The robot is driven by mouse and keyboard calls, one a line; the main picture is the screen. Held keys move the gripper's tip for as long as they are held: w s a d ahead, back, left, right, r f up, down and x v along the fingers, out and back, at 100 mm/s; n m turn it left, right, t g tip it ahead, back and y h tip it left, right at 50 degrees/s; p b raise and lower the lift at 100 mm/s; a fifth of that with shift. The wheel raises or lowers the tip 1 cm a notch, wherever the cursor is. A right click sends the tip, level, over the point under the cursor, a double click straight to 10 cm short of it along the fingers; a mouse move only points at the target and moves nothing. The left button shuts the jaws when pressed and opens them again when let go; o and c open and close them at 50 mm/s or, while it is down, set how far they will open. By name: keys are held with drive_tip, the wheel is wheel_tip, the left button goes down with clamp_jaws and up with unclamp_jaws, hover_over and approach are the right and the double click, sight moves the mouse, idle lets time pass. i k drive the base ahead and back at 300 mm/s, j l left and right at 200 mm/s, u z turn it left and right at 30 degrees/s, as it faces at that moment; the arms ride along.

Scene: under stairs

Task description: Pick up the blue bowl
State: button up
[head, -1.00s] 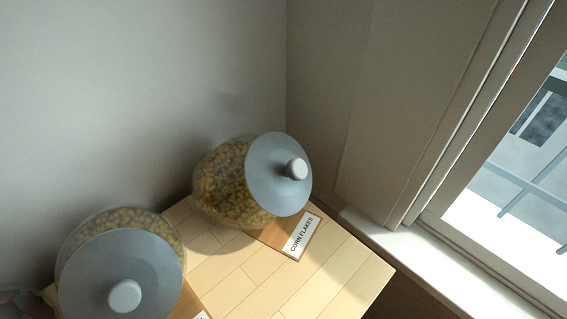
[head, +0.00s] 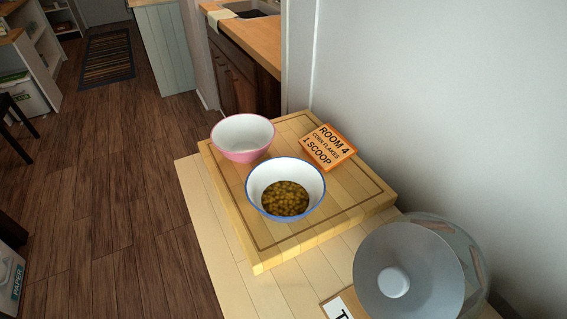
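The blue bowl (head: 261,200) shows in the head view, near the middle. My gripper is not in view.
A lidded glass jar (head: 440,262) stands front right. A wall (head: 430,90) bounds the right. Open wooden floor (head: 110,200) lies left.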

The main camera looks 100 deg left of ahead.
sight(284, 189)
drive_tip(key=u, duration=2)
drive_tip(key=j+z, duration=0.2)
drive_tip(key=z, duration=0.25)
drive_tip(key=j+z, duration=0.2)
drive_tip(key=z, duration=0.3)
drive_tip(key=j+z, duration=0.2)
drive_tip(key=z, duration=0.25)
drive_tip(key=k+j+z, duration=0.25)
drive_tip(key=j, duration=0.3)
drive_tip(key=k+j+z, duration=0.2)
drive_tip(key=j, duration=0.35)
drive_tip(key=k+j+z, duration=0.25)
drive_tip(key=j, duration=0.25)
drive_tip(key=k+j+z, duration=0.2)
drive_tip(key=k+j, duration=0.5)
drive_tip(key=j, duration=0.15)
drive_tip(key=k+j, duration=0.35)
drive_tip(key=j, duration=0.15)
drive_tip(key=i+l, duration=0.4)
drive_tip(key=l, duration=0.15)
drive_tip(key=i+l, duration=0.4)
drive_tip(key=l+z, duration=0.05)
drive_tip(key=l, duration=0.05)
